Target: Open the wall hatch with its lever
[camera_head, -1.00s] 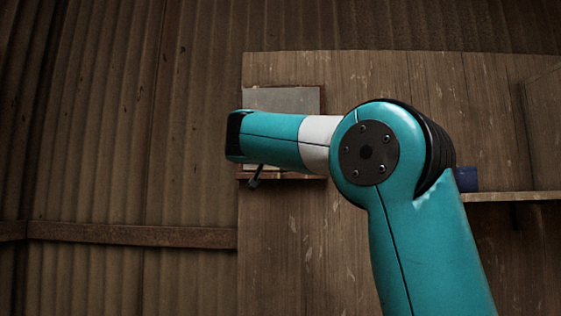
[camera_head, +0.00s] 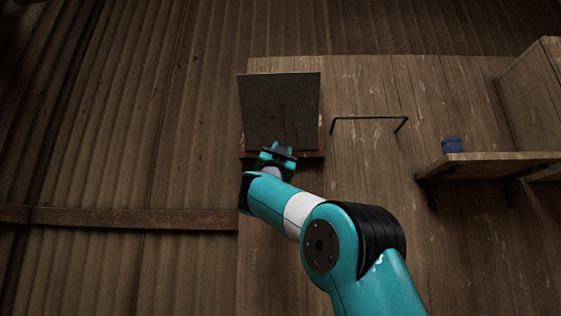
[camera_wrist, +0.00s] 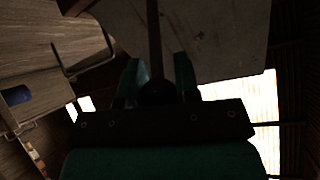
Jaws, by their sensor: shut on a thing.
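The wall hatch is a dark grey square panel (camera_head: 280,108) in a rusty frame on the wooden board at upper left in the head view. Its edge overhangs the board on the left, so it stands out from the wall. My gripper (camera_head: 278,152) is at the panel's lower edge. In the wrist view my gripper (camera_wrist: 157,75) has its teal fingers on either side of the dark lever (camera_wrist: 154,35), shut on it. The grey panel (camera_wrist: 215,40) fills the upper middle there. The lever is not distinguishable in the head view.
A black bar (camera_head: 368,118) sticks out right of the hatch. A wooden shelf (camera_head: 490,165) with a blue box (camera_head: 452,145) is farther right. A bright patch (camera_wrist: 262,120) shows beside the panel in the wrist view. Corrugated wall (camera_head: 140,120) lies left.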

